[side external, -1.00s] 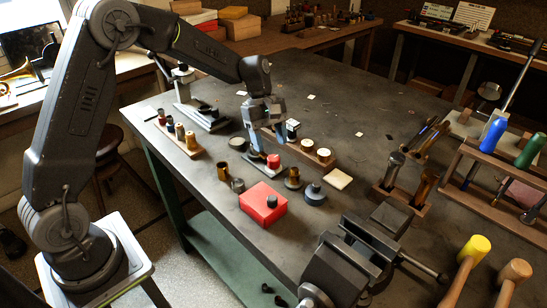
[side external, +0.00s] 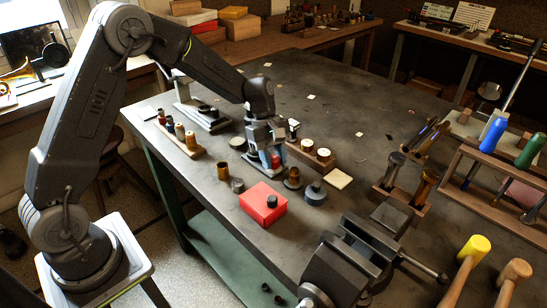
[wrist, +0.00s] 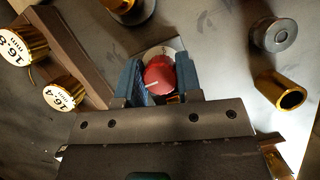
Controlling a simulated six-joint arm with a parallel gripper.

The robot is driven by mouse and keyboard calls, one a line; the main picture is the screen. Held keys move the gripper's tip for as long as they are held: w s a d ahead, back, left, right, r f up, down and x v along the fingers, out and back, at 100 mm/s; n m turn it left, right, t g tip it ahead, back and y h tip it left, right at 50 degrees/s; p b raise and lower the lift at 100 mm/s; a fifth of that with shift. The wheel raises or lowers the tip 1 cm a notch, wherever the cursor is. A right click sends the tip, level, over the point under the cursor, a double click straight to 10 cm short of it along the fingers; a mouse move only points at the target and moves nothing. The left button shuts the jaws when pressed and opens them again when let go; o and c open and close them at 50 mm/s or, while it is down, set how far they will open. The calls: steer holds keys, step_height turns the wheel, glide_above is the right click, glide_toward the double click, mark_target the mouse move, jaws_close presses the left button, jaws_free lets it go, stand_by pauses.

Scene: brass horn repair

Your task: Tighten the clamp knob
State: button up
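The clamp knob is red with a white line on top; it shows in the wrist view (wrist: 160,77) and, partly covered, in the side view (side external: 276,161). It stands on a small clamp with a pale metal plate (wrist: 171,46). My gripper (wrist: 160,80) is down over the clamp, with one blue finger on each side of the knob. Both fingers look very close to the knob; whether they press on it I cannot tell. The lower part of the clamp is hidden behind the fingers.
A wooden block with white-topped brass pieces (side external: 318,158) stands just right of my gripper. A vise (side external: 365,255) is at the front edge.

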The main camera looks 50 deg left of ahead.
steer(key=c, duration=0.4)
steer(key=shift+m+g, duration=0.3)
steer(key=shift+m, duration=0.5)
steer(key=o, duration=1)
steer(key=shift+c, duration=0.2)
steer(key=shift+r, duration=0.1)
steer(key=v, duration=1.3)
steer(key=shift+r, duration=0.35)
steer(key=shift+a, duration=0.15)
